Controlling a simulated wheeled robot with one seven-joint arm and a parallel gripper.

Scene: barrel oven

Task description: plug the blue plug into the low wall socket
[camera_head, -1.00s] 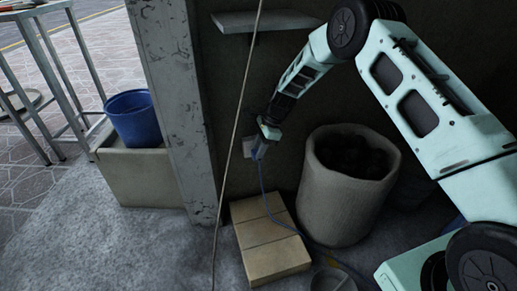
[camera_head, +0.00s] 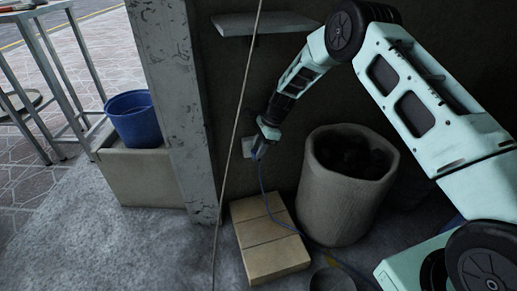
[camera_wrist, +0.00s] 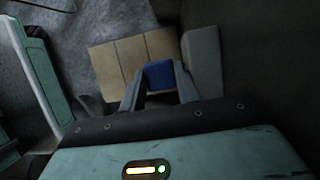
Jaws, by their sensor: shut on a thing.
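The blue plug (camera_wrist: 159,75) is between my gripper's two fingers in the wrist view, and my gripper (camera_wrist: 160,88) is shut on it. In the head view my gripper (camera_head: 262,143) reaches down beside the wall, and the plug is mostly hidden there by the fingers. A blue cable (camera_head: 262,185) hangs from it to the floor. The low wall socket (camera_head: 249,147) is a pale plate on the wall right by my gripper. In the wrist view the socket (camera_wrist: 203,62) is a grey box just right of the plug. I cannot tell whether plug and socket touch.
Pale bricks (camera_head: 268,248) lie on the floor below my gripper. A large round bin (camera_head: 338,210) with dark contents stands to the right. A thin cord (camera_head: 233,140) hangs in front of the wall. A concrete pillar (camera_head: 175,100) and a wall shelf (camera_head: 262,22) are nearby.

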